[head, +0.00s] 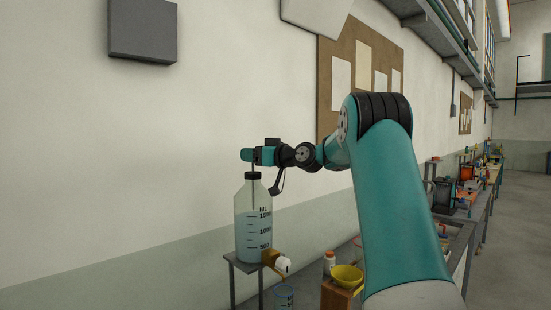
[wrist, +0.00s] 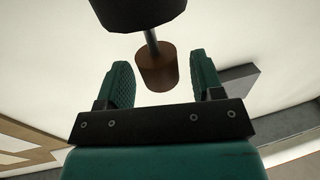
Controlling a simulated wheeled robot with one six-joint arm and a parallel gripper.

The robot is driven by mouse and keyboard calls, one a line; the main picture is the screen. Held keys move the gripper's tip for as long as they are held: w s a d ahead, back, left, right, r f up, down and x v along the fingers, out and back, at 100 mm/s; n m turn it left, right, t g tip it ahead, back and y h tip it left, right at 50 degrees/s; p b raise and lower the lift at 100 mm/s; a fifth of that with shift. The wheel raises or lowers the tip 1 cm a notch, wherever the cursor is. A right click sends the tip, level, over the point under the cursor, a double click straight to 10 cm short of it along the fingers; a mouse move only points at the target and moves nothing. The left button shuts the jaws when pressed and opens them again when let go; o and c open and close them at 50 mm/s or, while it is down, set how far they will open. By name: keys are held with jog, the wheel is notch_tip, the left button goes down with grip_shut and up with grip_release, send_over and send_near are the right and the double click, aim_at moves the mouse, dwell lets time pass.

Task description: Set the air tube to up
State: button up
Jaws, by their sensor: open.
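A clear bottle (head: 253,230) with volume marks and pale blue liquid stands on a small grey stand. Its black cap (head: 252,176) also shows large at the top of the wrist view (wrist: 138,10). The thin air tube (head: 252,195) passes through the cap into the bottle. In the wrist view the tube (wrist: 151,40) ends in a brown knob (wrist: 157,68). My gripper (head: 247,155) is open just above the cap. In the wrist view my gripper's fingers (wrist: 159,60) stand either side of the knob, with gaps showing on both sides.
A tap (head: 281,264) juts from the bottle's lower right, above a clear beaker (head: 285,297). A yellow bowl (head: 347,274) sits on a wooden block, with a small white bottle (head: 329,262) beside it. The wall is close behind; a grey box (head: 143,30) hangs on it.

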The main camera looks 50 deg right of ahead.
jog(key=s+d+b, duration=0.2)
jog(key=s+b, duration=0.6)
jog(key=s, duration=0.8)
jog(key=shift+s, duration=0.25)
jog(key=shift+d, duration=0.15)
jog(key=shift+w, duration=0.1)
